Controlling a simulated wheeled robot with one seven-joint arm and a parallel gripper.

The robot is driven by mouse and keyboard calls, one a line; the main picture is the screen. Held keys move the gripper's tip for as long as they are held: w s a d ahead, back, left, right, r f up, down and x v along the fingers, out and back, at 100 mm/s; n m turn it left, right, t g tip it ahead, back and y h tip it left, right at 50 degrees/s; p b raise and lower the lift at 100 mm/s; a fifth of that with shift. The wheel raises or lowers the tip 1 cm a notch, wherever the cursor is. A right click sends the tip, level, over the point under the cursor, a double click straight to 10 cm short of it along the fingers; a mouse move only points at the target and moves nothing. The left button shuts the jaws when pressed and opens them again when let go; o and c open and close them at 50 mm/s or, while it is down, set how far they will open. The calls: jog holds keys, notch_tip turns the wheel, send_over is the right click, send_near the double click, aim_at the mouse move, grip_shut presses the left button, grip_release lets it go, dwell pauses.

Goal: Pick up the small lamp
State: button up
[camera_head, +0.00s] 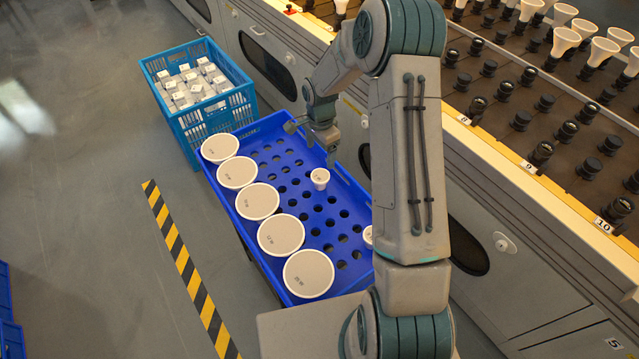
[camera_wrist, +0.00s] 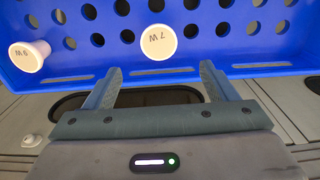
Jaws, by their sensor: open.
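A small white lamp (camera_head: 320,176) stands in the blue tray (camera_head: 262,128), just below my gripper (camera_head: 312,140) in the head view. In the wrist view a round lamp face marked 7 W (camera_wrist: 158,42) lies ahead of my gripper (camera_wrist: 159,74), roughly centred between the fingertips and apart from them. Another small lamp, marked 9 W (camera_wrist: 28,56), is at the left there. In the head view a second small lamp (camera_head: 368,236) shows beside my arm, which partly hides it. My gripper is open and empty.
Several large white lamps, such as the nearest one (camera_head: 308,273), line the tray's left side. A blue crate (camera_head: 204,120) of white boxes stands behind. A rack (camera_head: 530,120) with sockets and lamps stands at the right. A striped floor line (camera_head: 190,270) runs left of the tray.

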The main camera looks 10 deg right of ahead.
aim_at(321, 176)
notch_tip(321, 176, down, 14)
jog(key=shift+r+b, duration=0.25)
jog(key=shift+b, duration=0.2)
jog(key=shift+s, duration=0.1)
jog(key=shift+c, duration=0.3)
jog(key=c, duration=1)
